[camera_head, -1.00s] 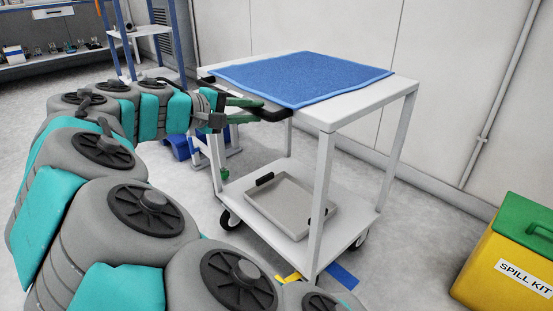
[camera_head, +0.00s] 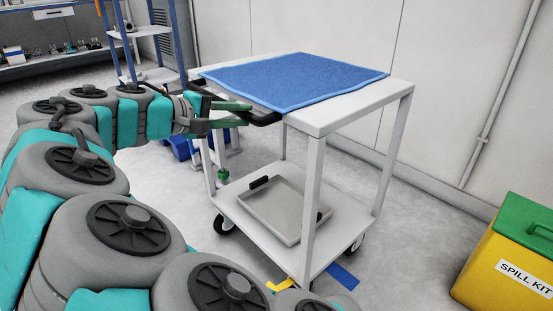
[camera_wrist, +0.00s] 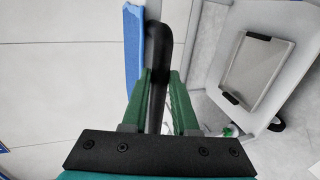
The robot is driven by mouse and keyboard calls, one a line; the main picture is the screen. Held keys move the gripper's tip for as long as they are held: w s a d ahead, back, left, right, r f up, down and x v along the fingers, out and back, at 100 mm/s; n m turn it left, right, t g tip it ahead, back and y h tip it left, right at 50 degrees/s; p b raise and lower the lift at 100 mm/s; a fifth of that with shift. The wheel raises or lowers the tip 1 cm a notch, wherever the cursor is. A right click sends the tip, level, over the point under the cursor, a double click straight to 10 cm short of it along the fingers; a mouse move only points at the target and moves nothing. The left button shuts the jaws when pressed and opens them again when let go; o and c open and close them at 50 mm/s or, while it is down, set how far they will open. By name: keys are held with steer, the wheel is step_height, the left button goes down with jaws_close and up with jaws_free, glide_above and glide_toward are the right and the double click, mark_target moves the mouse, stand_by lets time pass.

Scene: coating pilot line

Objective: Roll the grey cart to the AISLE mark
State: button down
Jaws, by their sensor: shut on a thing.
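The grey cart (camera_head: 312,128) stands on the floor in the middle of the head view, with a blue mat (camera_head: 295,80) on its top and a grey tray (camera_head: 262,212) on its lower shelf. My gripper (camera_head: 250,114) is at the cart's left end, shut on its black handle (camera_head: 268,119). In the wrist view the green fingers (camera_wrist: 160,95) lie on both sides of the black handle bar (camera_wrist: 158,60). Blue floor tape (camera_head: 342,276) and yellow floor tape (camera_head: 281,285) show beside the cart's near wheels. No AISLE lettering is readable.
A yellow spill kit box (camera_head: 505,255) with a green lid stands at the right. A wall (camera_head: 460,90) runs behind the cart. A blue-framed rack (camera_head: 152,35) and a bench (camera_head: 60,55) stand at the back left. Open floor lies between cart and spill kit.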

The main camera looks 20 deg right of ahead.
steer(key=s+a, duration=0.2)
steer(key=a, duration=0.4)
steer(key=shift+s+a, duration=0.2)
stand_by(0.4)
steer(key=shift+a+f, duration=0.1)
steer(key=shift+a, duration=0.05)
steer(key=s+a, duration=0.3)
steer(key=a, duration=0.5)
steer(key=shift+a, duration=0.15)
stand_by(0.8)
